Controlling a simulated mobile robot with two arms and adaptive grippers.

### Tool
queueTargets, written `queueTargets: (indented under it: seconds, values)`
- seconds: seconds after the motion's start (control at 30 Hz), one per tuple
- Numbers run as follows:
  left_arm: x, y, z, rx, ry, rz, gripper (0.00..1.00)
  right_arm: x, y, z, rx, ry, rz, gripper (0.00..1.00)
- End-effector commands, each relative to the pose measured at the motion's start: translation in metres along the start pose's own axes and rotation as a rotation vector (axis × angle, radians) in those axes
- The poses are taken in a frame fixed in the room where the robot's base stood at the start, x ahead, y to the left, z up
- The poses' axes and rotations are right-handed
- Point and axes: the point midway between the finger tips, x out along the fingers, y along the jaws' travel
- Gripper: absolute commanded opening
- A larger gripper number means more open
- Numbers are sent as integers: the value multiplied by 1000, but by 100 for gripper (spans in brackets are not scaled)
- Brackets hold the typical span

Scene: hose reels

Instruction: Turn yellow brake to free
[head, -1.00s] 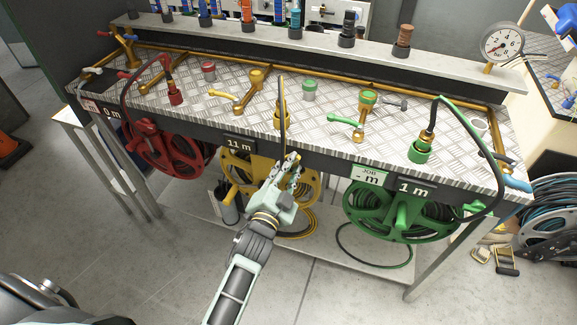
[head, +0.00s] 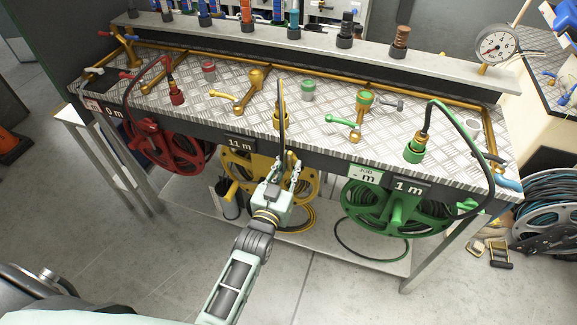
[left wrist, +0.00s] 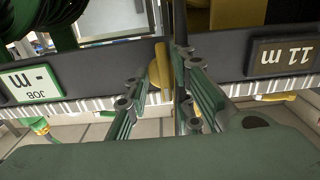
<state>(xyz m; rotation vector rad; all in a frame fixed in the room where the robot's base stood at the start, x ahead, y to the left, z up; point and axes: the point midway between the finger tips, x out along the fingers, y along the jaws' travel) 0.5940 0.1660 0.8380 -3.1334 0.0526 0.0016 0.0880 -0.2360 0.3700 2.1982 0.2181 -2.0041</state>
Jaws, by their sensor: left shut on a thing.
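The yellow hose reel (head: 238,170) hangs under the bench's front edge, below the "11 m" sign (head: 240,143). My left gripper (head: 284,165) is in front of the reel's upper right part, just under the bench edge. In the left wrist view, a yellow lever-like piece (left wrist: 160,68), which looks like the yellow brake, stands between my left gripper's fingers (left wrist: 162,95). The fingers are closed in on it. The gripper hides the brake in the head view, so its turn angle cannot be told. My right gripper is in neither current view.
A red reel (head: 170,147) hangs to the left and a green reel (head: 395,212) to the right. The green "JOB - m" sign (head: 365,175) is on the bench edge. A yellow hose end (head: 281,115) rises above the bench. The floor in front is clear.

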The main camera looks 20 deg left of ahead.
Motion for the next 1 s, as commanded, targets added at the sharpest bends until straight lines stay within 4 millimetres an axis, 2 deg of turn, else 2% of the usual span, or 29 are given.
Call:
queueTargets:
  seconds: [0.53,0.57,0.7,0.77,1.0]
  values:
    - [0,4,-1,-29,1,5,0,-1,0,0,1,0,0,40]
    - [0,4,-1,-29,1,5,24,-1,0,0,1,0,0,40]
    - [1,3,-2,-27,2,4,36,-1,0,0,1,0,0,40]
    - [1,2,-2,-27,2,3,39,-1,0,0,1,0,0,40]
    - [0,1,-1,-25,2,1,39,-1,-1,0,1,0,-1,40]
